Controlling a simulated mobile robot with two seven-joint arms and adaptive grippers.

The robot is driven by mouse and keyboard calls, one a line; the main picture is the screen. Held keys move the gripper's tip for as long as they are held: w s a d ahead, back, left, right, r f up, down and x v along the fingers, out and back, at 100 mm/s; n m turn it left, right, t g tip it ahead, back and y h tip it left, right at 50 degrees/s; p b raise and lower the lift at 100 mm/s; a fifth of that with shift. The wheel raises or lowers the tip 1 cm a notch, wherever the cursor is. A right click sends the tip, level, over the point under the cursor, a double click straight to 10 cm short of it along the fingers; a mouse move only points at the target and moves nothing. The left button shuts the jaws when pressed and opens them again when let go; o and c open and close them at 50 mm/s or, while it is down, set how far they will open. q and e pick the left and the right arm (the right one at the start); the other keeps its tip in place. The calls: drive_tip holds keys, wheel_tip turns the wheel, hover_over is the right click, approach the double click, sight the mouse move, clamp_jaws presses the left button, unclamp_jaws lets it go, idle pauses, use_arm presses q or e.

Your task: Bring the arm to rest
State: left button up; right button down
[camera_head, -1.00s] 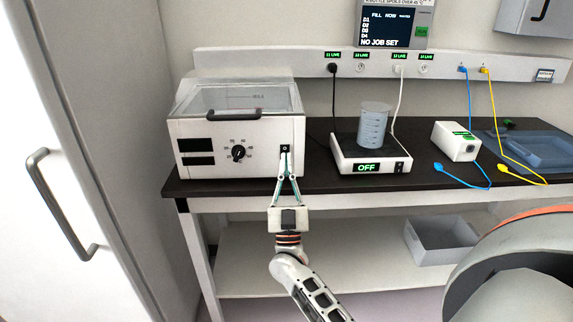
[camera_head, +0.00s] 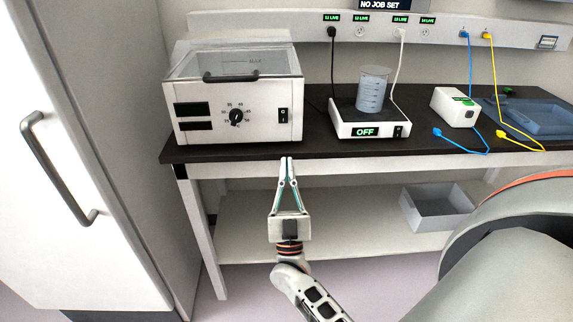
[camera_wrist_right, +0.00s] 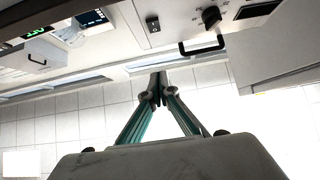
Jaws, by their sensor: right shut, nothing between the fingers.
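My right gripper (camera_head: 287,161) is shut and empty. Its arm comes up from the bottom of the head view, and its fingertips appear just in front of the dark bench's (camera_head: 340,153) front edge, below the white water bath's (camera_head: 240,130) rocker switch (camera_head: 283,115). In the right wrist view the shut fingertips (camera_wrist_right: 158,88) meet with nothing between them, apart from the switch (camera_wrist_right: 152,25) and the bath's dial (camera_wrist_right: 211,17). My left gripper is not in view.
A hot plate (camera_head: 370,127) showing OFF bears a beaker (camera_head: 373,90). A grey bin (camera_head: 437,208) stands on the lower shelf (camera_head: 340,235). A cabinet (camera_head: 95,150) stands left.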

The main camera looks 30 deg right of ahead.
idle(0.3)
drive_tip(key=s+a+f+n+g+y+p, duration=0.1)
drive_tip(key=s+a+f+n+g+y, duration=0.15)
drive_tip(key=a+f+n+y, duration=0.45)
drive_tip(key=s+a+f+n+g+y, duration=0.1)
drive_tip(key=a+f+n+g+y, duration=0.25)
drive_tip(key=f+y, duration=0.7)
drive_tip(key=s+a+f+g, duration=0.3)
drive_tip(key=s+f+g, duration=0.4)
drive_tip(key=s+f, duration=0.8)
drive_tip(key=shift+s+f+g+p, duration=0.3)
drive_tip(key=shift+s+f+p, duration=0.1)
drive_tip(key=shift+f, duration=0.2)
drive_tip(key=shift+h, duration=0.25)
